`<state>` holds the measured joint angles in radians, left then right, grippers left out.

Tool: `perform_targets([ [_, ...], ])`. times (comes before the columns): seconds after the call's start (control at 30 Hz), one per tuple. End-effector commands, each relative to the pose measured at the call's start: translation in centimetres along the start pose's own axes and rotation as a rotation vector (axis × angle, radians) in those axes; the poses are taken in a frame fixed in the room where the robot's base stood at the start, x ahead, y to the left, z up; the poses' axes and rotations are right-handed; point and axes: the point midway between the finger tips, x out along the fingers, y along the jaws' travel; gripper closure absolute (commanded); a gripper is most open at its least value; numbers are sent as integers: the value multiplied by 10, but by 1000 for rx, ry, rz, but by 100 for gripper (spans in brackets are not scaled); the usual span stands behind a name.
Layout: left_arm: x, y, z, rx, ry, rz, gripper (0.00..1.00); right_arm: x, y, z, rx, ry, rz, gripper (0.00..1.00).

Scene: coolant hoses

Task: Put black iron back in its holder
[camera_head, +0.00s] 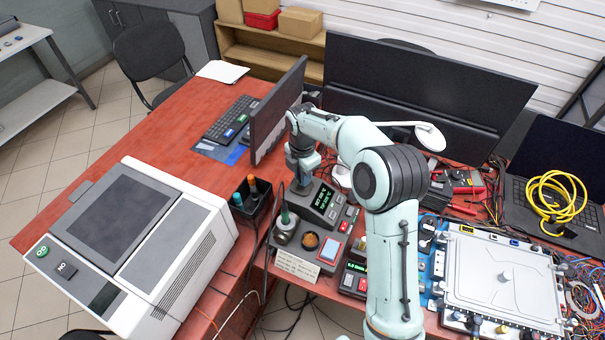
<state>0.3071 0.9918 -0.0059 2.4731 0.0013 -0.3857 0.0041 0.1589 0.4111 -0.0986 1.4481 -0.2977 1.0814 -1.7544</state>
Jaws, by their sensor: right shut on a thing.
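My right gripper (301,184) points down above the red desk, just left of the soldering station. It is shut on a dark thing that I take to be the black iron; the gripper hides most of it. Close below and to the left, a grey round holder (286,232) has a green-handled tool standing in it. Left of that, a black box holder (249,212) has an orange-handled and a teal-handled tool standing upright. The soldering station (324,203) shows green digits. My left gripper is out of view.
A grey machine (140,245) fills the desk's left front. A monitor (278,108) stands close behind the gripper. A white-lidded case (504,278) and a laptop with a yellow cable (556,197) are at right. The desk's left middle is clear.

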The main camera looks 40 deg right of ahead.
Motion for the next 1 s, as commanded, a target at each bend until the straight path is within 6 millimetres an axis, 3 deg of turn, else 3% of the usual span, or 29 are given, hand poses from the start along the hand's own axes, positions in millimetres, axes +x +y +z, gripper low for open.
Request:
perform_targets([
  [0.47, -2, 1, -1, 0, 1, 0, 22, 2, 0, 0, 0, 0, 0, 100],
  [0.5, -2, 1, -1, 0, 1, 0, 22, 2, 0, 0, 0, 0, 0, 69],
  [0.57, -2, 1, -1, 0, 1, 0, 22, 2, 0, 0, 0, 0, 0, 50],
  [0.77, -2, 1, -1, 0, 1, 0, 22, 2, 0, 0, 0, 0, 0, 49],
  [0.87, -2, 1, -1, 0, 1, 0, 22, 2, 0, 0, 0, 0, 0, 23],
  [1.0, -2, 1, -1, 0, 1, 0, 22, 2, 0, 0, 0, 0, 0, 19],
])
